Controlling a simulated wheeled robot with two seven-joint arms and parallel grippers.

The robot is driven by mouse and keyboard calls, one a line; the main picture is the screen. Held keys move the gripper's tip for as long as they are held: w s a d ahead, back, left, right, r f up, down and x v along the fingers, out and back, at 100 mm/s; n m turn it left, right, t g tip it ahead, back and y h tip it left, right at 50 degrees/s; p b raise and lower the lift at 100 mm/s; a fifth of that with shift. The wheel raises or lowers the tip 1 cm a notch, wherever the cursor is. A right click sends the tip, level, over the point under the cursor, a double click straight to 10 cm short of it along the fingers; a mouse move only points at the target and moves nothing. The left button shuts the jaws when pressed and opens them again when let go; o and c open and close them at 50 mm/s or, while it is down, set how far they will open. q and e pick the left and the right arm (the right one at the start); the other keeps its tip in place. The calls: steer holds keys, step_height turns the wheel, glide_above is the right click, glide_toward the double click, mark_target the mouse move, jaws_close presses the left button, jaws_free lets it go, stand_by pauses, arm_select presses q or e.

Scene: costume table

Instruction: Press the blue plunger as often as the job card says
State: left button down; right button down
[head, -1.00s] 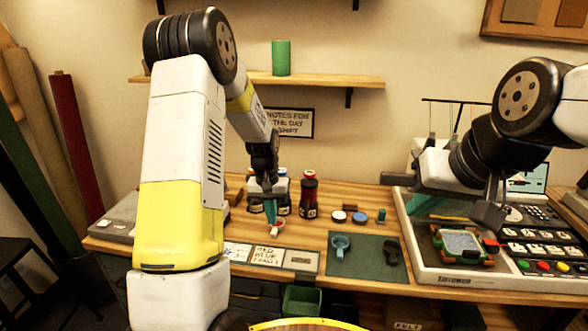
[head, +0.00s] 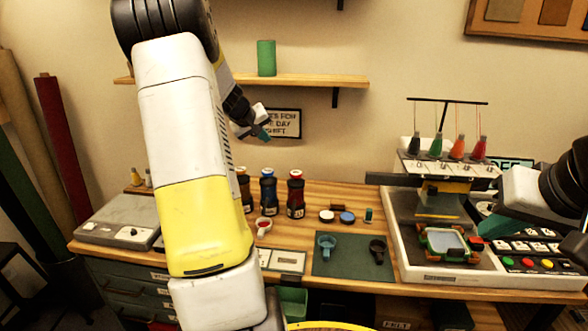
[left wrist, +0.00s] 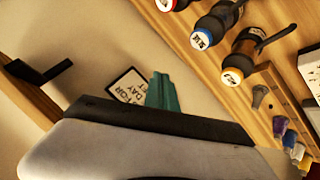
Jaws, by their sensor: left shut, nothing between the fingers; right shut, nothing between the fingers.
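The blue-topped bottle (head: 268,196) stands upright on the table between a yellow-topped bottle (head: 244,190) and a red-topped bottle (head: 295,196). In the left wrist view the blue-ringed top (left wrist: 200,40) faces the camera. The card (head: 284,261) at the table's front is partly covered by my left arm, and I cannot read its writing. My left gripper (head: 263,133) is shut and empty, raised above the bottles in front of the wall sign; its teal fingers also show in the left wrist view (left wrist: 162,92). My right gripper (head: 488,228) is shut beside the embroidery hoop.
A small red-filled cup (head: 263,226) stands before the bottles. A dark mat (head: 352,262) holds a blue scoop (head: 326,245) and a black one. The embroidery machine (head: 440,190) with thread cones is at right. A shelf (head: 300,80) crosses the wall behind.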

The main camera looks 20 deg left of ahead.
arm_select(q)
steer(key=shift+f, duration=0.1)
glide_toward(269, 169)
steer(key=shift+w+d+f, duration=0.1)
steer(key=shift+w+f, duration=0.3)
steer(key=shift+w, duration=0.45)
steer(key=shift+w+d+f, duration=0.1)
steer(key=shift+w+f, duration=0.35)
steer(key=shift+w, duration=0.4)
steer(key=shift+w+d+f, duration=0.1)
steer(key=shift+w+f, duration=0.3)
steer(key=shift+w, duration=0.45)
steer(key=shift+f, duration=0.4)
steer(key=shift+f, duration=0.85)
stand_by(1.0)
steer(key=shift+r, duration=1.25)
steer(key=shift+r, duration=2.5)
